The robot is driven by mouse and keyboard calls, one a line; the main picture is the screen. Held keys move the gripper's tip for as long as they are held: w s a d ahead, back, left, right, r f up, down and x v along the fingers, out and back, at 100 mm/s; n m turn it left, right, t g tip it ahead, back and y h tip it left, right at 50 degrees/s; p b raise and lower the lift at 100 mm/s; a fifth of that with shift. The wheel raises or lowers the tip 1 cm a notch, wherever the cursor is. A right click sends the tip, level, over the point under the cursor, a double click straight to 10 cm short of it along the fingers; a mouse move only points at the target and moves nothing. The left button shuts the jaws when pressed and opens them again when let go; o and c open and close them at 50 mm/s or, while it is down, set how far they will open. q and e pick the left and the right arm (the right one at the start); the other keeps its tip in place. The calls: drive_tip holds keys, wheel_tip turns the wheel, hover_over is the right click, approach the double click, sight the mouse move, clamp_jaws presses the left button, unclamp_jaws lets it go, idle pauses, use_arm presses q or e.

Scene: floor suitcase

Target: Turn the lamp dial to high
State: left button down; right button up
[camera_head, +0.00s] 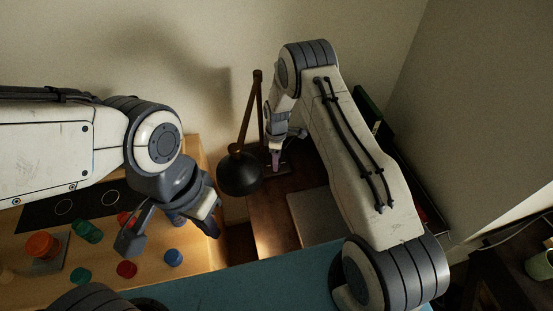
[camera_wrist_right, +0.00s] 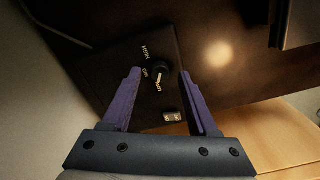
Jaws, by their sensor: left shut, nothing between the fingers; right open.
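The desk lamp (camera_head: 240,172) has a round black shade and a brown jointed arm and stands by the wall. Its dark base plate (camera_wrist_right: 110,85) carries a black dial (camera_wrist_right: 157,70) in the right wrist view. My left gripper (camera_head: 208,222) is shut and empty.
A small metallic piece (camera_wrist_right: 172,116) lies below the dial. A grey flat item (camera_head: 312,215) lies on the brown surface right of the lamp.

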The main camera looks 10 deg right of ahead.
drive_tip(key=shift+f, duration=0.6)
clamp_jaws()
